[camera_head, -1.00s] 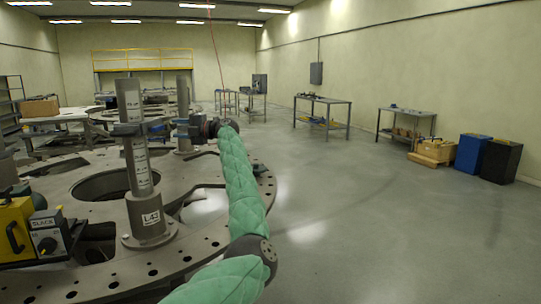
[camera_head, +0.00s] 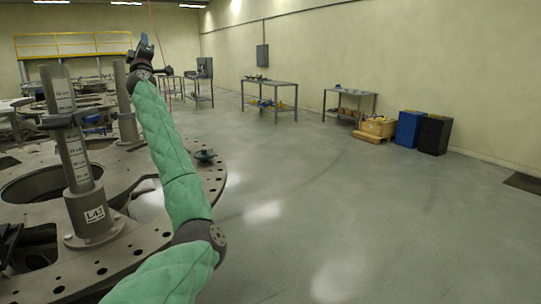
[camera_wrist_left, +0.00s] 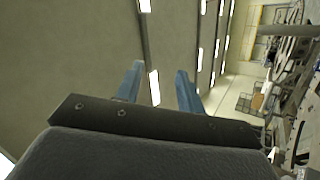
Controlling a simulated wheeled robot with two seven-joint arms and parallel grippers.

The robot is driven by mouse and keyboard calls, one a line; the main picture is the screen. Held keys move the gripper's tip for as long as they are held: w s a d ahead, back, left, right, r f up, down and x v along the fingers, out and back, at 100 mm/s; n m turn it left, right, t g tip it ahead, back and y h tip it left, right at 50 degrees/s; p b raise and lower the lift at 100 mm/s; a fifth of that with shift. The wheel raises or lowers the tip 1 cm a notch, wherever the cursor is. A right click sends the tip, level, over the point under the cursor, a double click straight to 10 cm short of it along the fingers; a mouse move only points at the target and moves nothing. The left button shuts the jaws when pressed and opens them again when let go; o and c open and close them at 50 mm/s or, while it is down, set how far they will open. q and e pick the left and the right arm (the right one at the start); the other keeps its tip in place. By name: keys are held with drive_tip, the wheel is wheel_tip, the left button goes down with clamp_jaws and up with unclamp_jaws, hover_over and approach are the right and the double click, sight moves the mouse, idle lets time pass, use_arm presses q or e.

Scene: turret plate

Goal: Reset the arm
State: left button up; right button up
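My left arm (camera_head: 174,150), in a green padded sleeve, rises from the bottom of the head view and stretches forward beside the turret plate. My left gripper (camera_head: 143,43) is at its far end, raised and pointing up, clear of the plate. In the left wrist view its two blue fingers (camera_wrist_left: 160,72) stand apart with nothing between them, against the wall and ceiling lights. The round turret plate (camera_head: 140,246) lies at the left with holes along its rim. A grey post marked L43 (camera_head: 82,178) stands upright on it. My right gripper is not in view.
A small dark green knob-like part (camera_head: 205,155) sits on the plate's right rim. Workbenches (camera_head: 270,86) stand along the far right wall, with a blue bin (camera_head: 409,128) and a black bin (camera_head: 434,135). The grey floor (camera_head: 350,215) between is clear.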

use_arm(q)
drive_tip(key=s+d+f+m+g+h, duration=0.3)
drive_tip(key=s+d+f+m+h, duration=0.3)
drive_tip(key=d+f+m+h, duration=0.45)
drive_tip(key=s+d+f+m+g, duration=0.25)
drive_tip(key=s+f, duration=0.45)
drive_tip(key=f, duration=0.8)
drive_tip(key=s+d+f+m+g, duration=0.2)
drive_tip(key=s+d+f+g, duration=0.35)
drive_tip(key=f, duration=0.95)
drive_tip(key=s+d+f+m+g, duration=0.2)
drive_tip(key=s+f, duration=0.6)
drive_tip(key=f, duration=0.7)
drive_tip(key=s+d+f+m+g, duration=0.1)
drive_tip(key=s+d+f+g, duration=0.2)
drive_tip(key=s+f, duration=1.05)
drive_tip(key=s+d+f+m+g, duration=0.1)
drive_tip(key=s+d+f+g, duration=0.25)
drive_tip(key=s+f, duration=1.05)
drive_tip(key=s+f+g, duration=0.1)
drive_tip(key=s+f, duration=0.5)
drive_tip(key=s, duration=0.4)
drive_tip(key=s+f+g, duration=0.2)
drive_tip(key=s+f, duration=0.5)
drive_tip(key=s, duration=0.3)
drive_tip(key=shift+f+y, duration=0.15)
drive_tip(key=shift+y, duration=0.3)
